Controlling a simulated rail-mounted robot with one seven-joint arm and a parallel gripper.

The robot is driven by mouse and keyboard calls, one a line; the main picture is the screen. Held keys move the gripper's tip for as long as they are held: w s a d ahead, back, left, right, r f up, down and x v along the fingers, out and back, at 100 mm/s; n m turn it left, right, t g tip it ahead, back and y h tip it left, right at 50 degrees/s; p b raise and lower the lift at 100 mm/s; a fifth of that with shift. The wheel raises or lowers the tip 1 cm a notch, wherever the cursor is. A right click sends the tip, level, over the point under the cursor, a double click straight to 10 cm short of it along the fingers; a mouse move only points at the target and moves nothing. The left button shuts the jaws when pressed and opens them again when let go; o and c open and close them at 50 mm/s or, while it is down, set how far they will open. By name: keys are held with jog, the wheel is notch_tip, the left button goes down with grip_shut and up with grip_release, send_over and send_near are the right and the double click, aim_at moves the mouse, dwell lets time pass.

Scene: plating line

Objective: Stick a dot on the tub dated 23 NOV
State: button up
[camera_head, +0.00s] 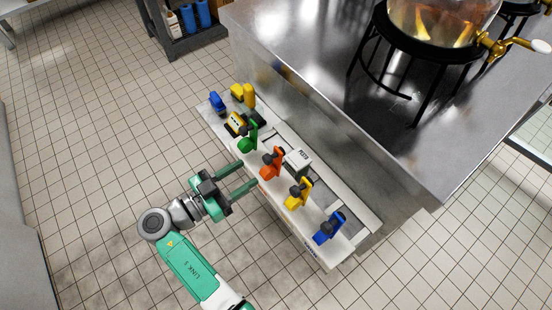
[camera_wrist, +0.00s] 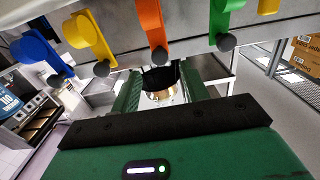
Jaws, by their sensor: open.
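My gripper (camera_head: 248,174) is open and empty, in front of the long white shelf (camera_head: 330,251). Its two green fingers also show in the wrist view (camera_wrist: 161,75), with nothing between the tips. Coloured holders with dark round knobs stand along the shelf: green (camera_head: 251,137), orange (camera_head: 270,164), yellow (camera_head: 304,190) and blue (camera_head: 332,224). In the wrist view, orange (camera_wrist: 152,28) is above and beyond the fingers, with yellow (camera_wrist: 88,38) and blue (camera_wrist: 35,50) to the left and green (camera_wrist: 225,15) to the right. I cannot make out a tub dated 23 NOV or a dot.
A white block with dark lettering (camera_head: 298,158) sits behind the orange holder. More yellow and blue items (camera_head: 217,101) stand at the shelf's far end. A steel counter (camera_head: 300,65) rises behind, bearing a glass vessel on a black stand (camera_head: 412,42). The tiled floor at left is clear.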

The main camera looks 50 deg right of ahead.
aim_at(265, 162)
jog(key=b+x, duration=0.1)
jog(key=x, duration=0.7)
jog(key=shift+d, duration=0.1)
jog(key=shift+r, duration=0.1)
grip_shut()
